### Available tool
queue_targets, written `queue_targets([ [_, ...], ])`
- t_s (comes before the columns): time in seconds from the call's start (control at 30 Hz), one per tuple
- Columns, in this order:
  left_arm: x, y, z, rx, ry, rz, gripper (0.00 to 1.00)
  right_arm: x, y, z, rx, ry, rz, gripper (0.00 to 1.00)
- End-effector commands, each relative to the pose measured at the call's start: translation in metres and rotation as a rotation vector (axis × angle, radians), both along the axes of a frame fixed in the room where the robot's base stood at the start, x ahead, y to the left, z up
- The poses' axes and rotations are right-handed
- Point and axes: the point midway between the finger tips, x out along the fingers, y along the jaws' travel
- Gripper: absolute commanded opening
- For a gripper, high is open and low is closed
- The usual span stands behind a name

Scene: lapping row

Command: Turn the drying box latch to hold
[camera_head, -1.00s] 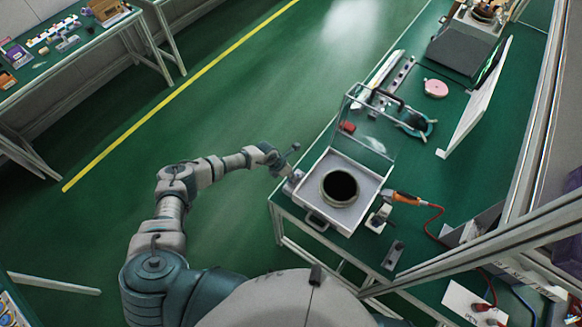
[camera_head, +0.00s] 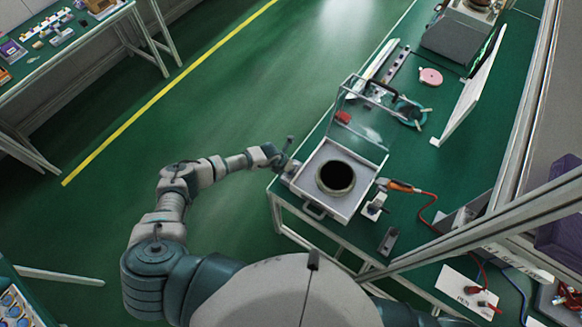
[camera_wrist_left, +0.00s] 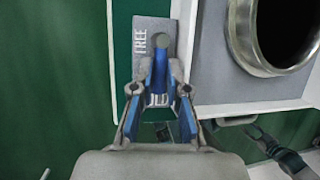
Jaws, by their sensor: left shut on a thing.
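The drying box (camera_head: 311,179) is a white tray-like box on the green bench with its clear lid (camera_head: 362,120) raised. A round dark-mouthed vessel (camera_head: 335,177) sits in it; its rim also shows in the left wrist view (camera_wrist_left: 239,45). The latch plate (camera_wrist_left: 147,24) is grey, beside the box's left wall, with FREE at its top and "LD" readable lower down, the rest hidden. My left gripper (camera_wrist_left: 159,90) is shut on the blue latch lever (camera_wrist_left: 159,68), which points between FREE and the lower lettering. In the head view my left gripper (camera_head: 284,163) is at the box's left corner.
An orange-handled tool (camera_head: 402,186) with a red cable lies right of the box. A pink disc (camera_head: 430,77) and a teal ring-shaped fixture (camera_head: 409,113) lie behind it. A metal frame rail (camera_head: 480,233) crosses at right. The floor left of the bench is clear.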

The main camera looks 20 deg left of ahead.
Motion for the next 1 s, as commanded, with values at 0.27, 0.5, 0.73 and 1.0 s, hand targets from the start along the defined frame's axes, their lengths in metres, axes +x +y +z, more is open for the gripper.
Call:
queue_targets([
  [0.27, -0.001, 0.001, -0.001, 0.002, 0.003, 0.0, 0.39, 0.0, 0.0, 0.0, 0.0, 0.0, 0.0, 0.4],
  [0.5, -0.001, 0.0, 0.0, 0.0, 0.002, -0.001, 0.39, 0.0, 0.0, 0.0, 0.0, -0.001, 0.001, 0.4],
  [0.73, -0.005, 0.005, 0.013, -0.003, 0.002, 0.0, 0.39, 0.0, 0.0, 0.0, 0.0, -0.002, 0.001, 0.4],
  [1.0, -0.017, 0.019, 0.052, -0.001, 0.001, -0.001, 0.39, 0.0, 0.0, 0.0, 0.0, -0.002, 0.0, 0.4],
])
